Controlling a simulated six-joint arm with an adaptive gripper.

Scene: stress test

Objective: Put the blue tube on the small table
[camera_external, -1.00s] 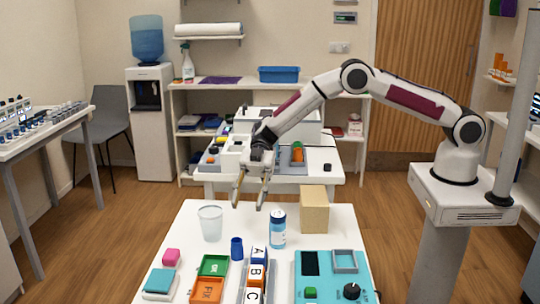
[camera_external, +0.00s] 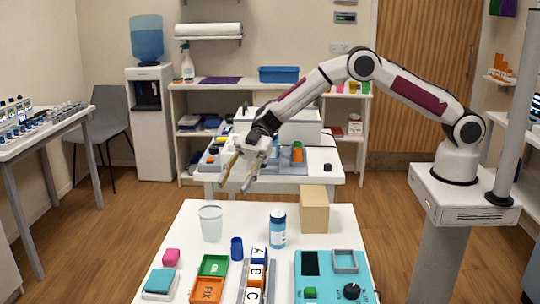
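A small dark blue tube (camera_external: 237,248) stands upright on the white table (camera_external: 185,232) in the foreground, left of a blue and white bottle (camera_external: 278,229). My gripper (camera_external: 234,185) is open, with two tan fingers spread apart and nothing between them. It hangs in the air above and behind the far edge of the foreground table, well apart from the tube. A second white table (camera_external: 325,180) stands behind it and is partly covered by my arm. Which table is the small one, I cannot tell.
The back table carries a white machine and trays. Bare tabletop lies between cup and bottle.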

